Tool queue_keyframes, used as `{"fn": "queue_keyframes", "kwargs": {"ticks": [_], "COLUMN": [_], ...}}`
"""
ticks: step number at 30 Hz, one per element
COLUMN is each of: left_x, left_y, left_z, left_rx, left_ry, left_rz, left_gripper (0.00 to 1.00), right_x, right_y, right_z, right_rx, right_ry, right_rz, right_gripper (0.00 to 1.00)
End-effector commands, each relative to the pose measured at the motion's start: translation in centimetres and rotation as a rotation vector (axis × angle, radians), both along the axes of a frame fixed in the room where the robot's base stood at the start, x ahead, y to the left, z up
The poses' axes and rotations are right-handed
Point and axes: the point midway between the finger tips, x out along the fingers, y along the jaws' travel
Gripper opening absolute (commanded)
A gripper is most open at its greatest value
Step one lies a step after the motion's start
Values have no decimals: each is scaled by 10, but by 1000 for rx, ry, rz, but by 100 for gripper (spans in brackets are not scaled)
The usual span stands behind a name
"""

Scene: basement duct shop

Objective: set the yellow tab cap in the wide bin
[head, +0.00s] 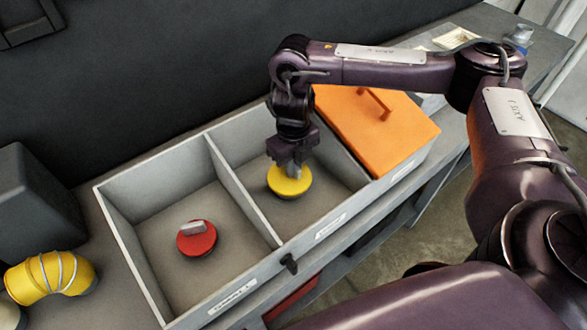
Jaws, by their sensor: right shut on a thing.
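The yellow tab cap (283,187) is round and sits within the middle compartment of a grey divided bin (258,215), near or on its floor; I cannot tell if it touches. My right gripper (291,168) points down and is shut on the cap's tab, which the fingers mostly hide. A red cap with a grey tab (196,239) lies on the floor of the left compartment. An orange lid with a handle (385,132) covers the right end of the bin. My left gripper is not in view.
A thin divider (240,188) separates the red cap's compartment from the yellow cap's. A yellow ribbed duct elbow (48,277) and a dark grey box (38,205) stand left of the bin. A dark wall rises behind. Small items lie on the bench at the far right.

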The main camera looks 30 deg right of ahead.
Motion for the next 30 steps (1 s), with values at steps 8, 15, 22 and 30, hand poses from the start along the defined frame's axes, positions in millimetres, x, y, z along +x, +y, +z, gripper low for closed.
{"fn": "queue_keyframes", "kwargs": {"ticks": [8,15,22,30], "left_x": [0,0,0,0], "left_y": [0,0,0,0], "left_z": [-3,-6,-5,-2], "left_rx": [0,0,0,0], "left_ry": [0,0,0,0], "left_rz": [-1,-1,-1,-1], "left_gripper": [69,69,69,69], "right_x": [0,0,0,0], "right_y": [0,0,0,0], "right_z": [-12,-17,-15,-11], "right_rx": [0,1,0,0], "right_ry": [-1,0,0,-1], "right_rz": [-1,-1,-1,-1], "right_gripper": [0,0,33,33]}}
